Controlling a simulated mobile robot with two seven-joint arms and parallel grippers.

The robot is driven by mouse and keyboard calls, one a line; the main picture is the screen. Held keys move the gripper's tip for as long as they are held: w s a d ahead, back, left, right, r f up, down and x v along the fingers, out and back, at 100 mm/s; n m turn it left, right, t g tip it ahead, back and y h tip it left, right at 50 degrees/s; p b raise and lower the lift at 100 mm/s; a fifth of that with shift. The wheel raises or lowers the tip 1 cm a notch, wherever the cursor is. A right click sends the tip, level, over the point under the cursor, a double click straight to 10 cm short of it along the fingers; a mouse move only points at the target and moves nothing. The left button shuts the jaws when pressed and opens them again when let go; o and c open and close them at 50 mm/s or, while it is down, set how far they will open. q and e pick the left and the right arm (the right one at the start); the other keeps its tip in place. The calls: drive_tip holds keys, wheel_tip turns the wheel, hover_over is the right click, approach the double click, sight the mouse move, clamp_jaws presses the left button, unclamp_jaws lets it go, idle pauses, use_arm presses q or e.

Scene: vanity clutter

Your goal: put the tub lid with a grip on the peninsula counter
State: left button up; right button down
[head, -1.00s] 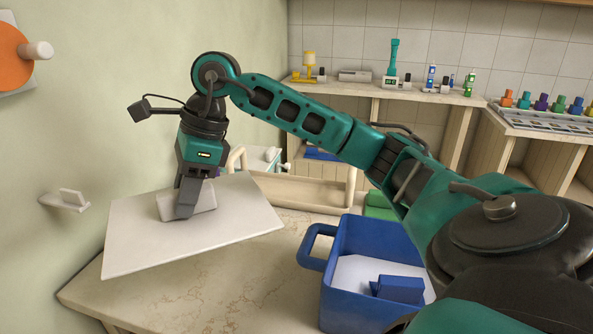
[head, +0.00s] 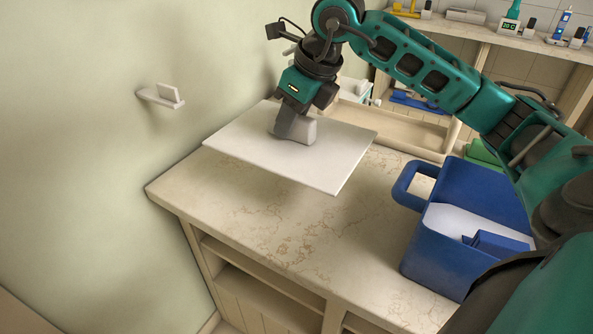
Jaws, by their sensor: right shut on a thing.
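The tub lid (head: 325,165) is a flat white rectangular plate with a block-shaped grip (head: 300,131) on its top. My right gripper (head: 289,130) is shut on that grip and holds the lid from above. The lid looks roughly level, above the back left part of the beige marbled peninsula counter (head: 290,230). A shadow shows under its near edge; I cannot tell how large the gap is. My left gripper is not in view.
A blue tub (head: 425,262) with a handle and a blue block inside stands on the counter's right. A beige tray (head: 400,128) lies behind the lid. A small wall holder (head: 160,96) is on the left wall. The counter's front middle is clear.

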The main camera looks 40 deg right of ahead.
wheel_tip(320, 180, down, 12)
drive_tip(key=shift+r+b, duration=0.15)
drive_tip(key=shift+b, duration=0.7)
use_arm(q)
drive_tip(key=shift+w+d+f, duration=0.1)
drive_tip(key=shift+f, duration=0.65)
use_arm(e)
drive_tip(key=c, duration=0.8)
unclamp_jaws()
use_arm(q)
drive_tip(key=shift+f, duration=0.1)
